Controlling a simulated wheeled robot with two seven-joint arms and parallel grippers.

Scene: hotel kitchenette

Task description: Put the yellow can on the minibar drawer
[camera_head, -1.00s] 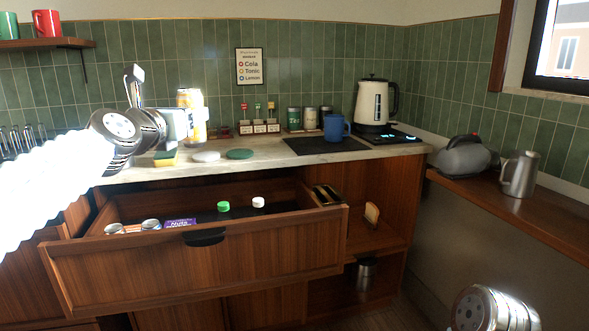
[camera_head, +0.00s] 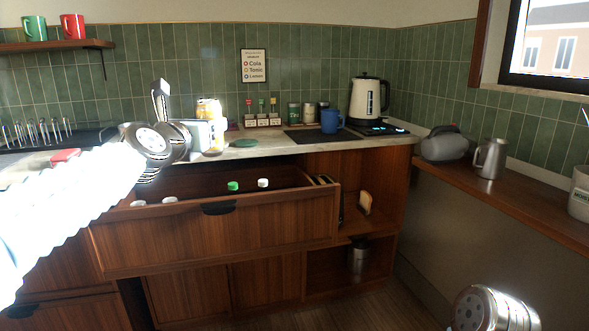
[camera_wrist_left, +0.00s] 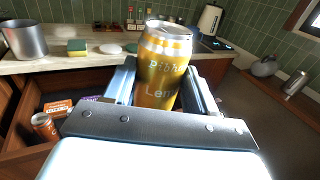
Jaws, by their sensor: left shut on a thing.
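The yellow can (camera_wrist_left: 163,66), marked as lemon, stands upright between the fingers of my left gripper (camera_wrist_left: 160,92) in the left wrist view. In the head view the can (camera_head: 208,108) is in the left gripper (camera_head: 207,134), above the drawer's back-left area and in front of the counter. The minibar drawer (camera_head: 215,238) is pulled open below and in front of the counter. Inside it, a green cap (camera_head: 233,186) and a white cap (camera_head: 263,183) show, with can tops at the left. My right gripper is out of view.
The counter (camera_head: 275,143) holds a blue mug (camera_head: 331,121), a kettle (camera_head: 367,100) and a green disc (camera_head: 243,143). The wrist view shows an orange can (camera_wrist_left: 44,127) and an orange box (camera_wrist_left: 58,107) in the drawer. A side shelf (camera_head: 520,200) runs along the right.

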